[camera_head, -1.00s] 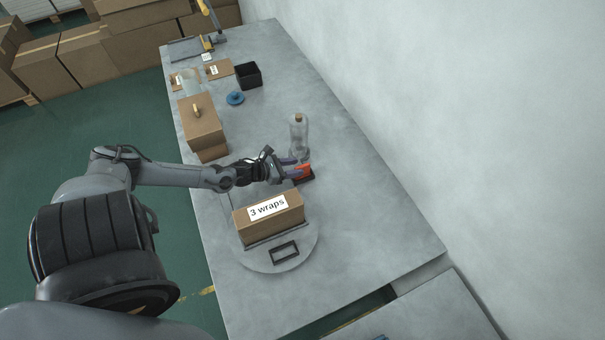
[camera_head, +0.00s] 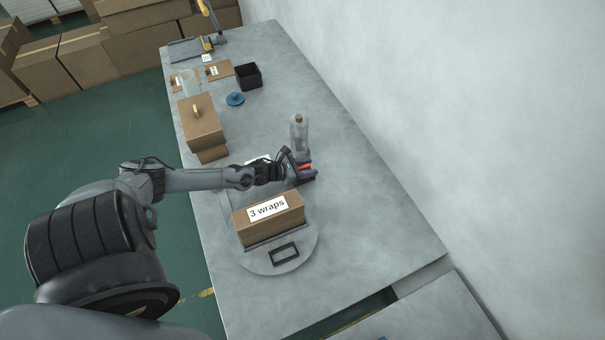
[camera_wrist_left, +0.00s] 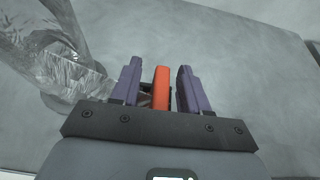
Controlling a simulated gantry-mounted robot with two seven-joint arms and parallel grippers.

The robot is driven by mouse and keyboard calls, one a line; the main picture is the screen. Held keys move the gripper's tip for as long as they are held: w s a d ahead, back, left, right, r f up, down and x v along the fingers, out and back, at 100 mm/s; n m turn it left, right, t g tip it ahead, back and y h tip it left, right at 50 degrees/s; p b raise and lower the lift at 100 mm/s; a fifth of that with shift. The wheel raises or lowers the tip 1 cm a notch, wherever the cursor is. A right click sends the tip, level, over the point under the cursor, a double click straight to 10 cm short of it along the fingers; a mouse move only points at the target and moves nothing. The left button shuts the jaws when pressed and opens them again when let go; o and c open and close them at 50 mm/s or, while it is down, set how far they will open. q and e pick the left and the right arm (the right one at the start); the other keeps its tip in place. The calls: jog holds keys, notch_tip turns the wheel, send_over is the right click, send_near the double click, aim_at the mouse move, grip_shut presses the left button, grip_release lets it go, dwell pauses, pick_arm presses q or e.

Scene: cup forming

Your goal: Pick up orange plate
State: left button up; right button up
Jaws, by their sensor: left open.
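The orange plate (camera_wrist_left: 161,88) stands on edge between the two purple fingers of my left gripper (camera_wrist_left: 160,90) in the left wrist view. A gap shows on each side of it, so the fingers are open and around it without visible contact. In the head view the left gripper (camera_head: 301,170) is at the dark holder beside the clear bottle, and only a small part of the orange plate (camera_head: 305,166) shows. The rest is hidden by the gripper. My right gripper is not in view.
A clear bottle (camera_head: 299,135) stands just behind the gripper; it also shows in the left wrist view (camera_wrist_left: 62,55). A box marked "3 wraps" (camera_head: 268,217) sits on a round turntable (camera_head: 300,246) in front. The table's right side is clear.

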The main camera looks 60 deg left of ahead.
pick_arm(q)
jog(key=shift+c, duration=0.3)
grip_shut()
jog(key=shift+r, duration=0.1)
